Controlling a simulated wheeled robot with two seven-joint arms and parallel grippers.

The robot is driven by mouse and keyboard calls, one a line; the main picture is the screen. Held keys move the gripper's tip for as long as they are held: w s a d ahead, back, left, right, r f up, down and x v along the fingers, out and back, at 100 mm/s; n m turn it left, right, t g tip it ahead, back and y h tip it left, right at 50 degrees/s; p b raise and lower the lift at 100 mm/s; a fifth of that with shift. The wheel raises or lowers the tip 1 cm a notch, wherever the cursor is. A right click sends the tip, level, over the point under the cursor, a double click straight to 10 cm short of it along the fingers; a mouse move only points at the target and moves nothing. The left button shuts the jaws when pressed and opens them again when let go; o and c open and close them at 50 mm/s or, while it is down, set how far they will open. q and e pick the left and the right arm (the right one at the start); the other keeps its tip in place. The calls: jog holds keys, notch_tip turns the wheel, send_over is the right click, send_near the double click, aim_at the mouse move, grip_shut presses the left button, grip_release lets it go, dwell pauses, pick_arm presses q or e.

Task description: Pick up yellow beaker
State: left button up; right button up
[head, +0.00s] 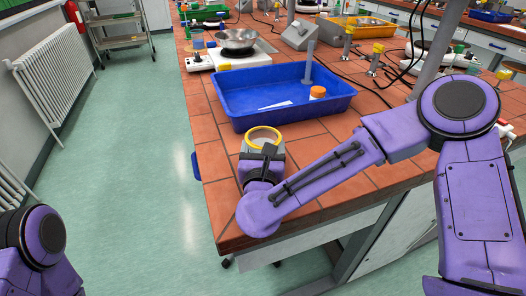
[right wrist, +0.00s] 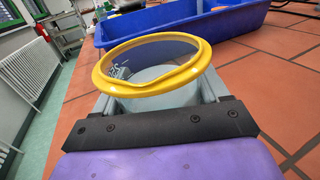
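The yellow beaker is a clear vessel with a thick yellow rim (head: 263,133). In the head view it is at the bench's near left corner, in front of the blue tray. In the right wrist view its yellow rim (right wrist: 152,88) is large and central. My right gripper (head: 264,146) is around the beaker, one finger on each side just below the rim. I cannot tell whether the fingers press on the glass. The beaker's lower part and base are hidden. Only part of my left arm shows, at the lower left; its gripper is out of view.
A blue tray (head: 236,109) with an orange-capped item (head: 317,92) stands just behind the beaker. A metal bowl (head: 236,39) on a white hotplate (head: 232,60) stands farther back. The bench's left edge is close to the beaker, with open floor (head: 150,150) beyond.

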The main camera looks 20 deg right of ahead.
aim_at(263, 132)
jog(key=shift+c, duration=0.5)
jog(key=shift+r, duration=0.3)
notch_tip(263, 132, up, 2)
jog(key=shift+w+r, duration=0.1)
jog(key=shift+r, duration=0.15)
jog(key=s+r, duration=0.2)
jog(key=r, duration=0.1)
jog(key=s+a+r, duration=0.1)
jog(key=s+r, duration=0.2)
jog(key=shift+s+a+r+b, duration=0.1)
jog(key=shift+s+r+b, duration=0.1)
jog(key=shift+b, duration=0.2)
jog(key=s+a+r+b, duration=0.1)
jog(key=s+a+r, duration=0.1)
jog(key=s, duration=0.6)
jog(key=shift+s+r, duration=0.2)
jog(key=shift+r, duration=0.6)
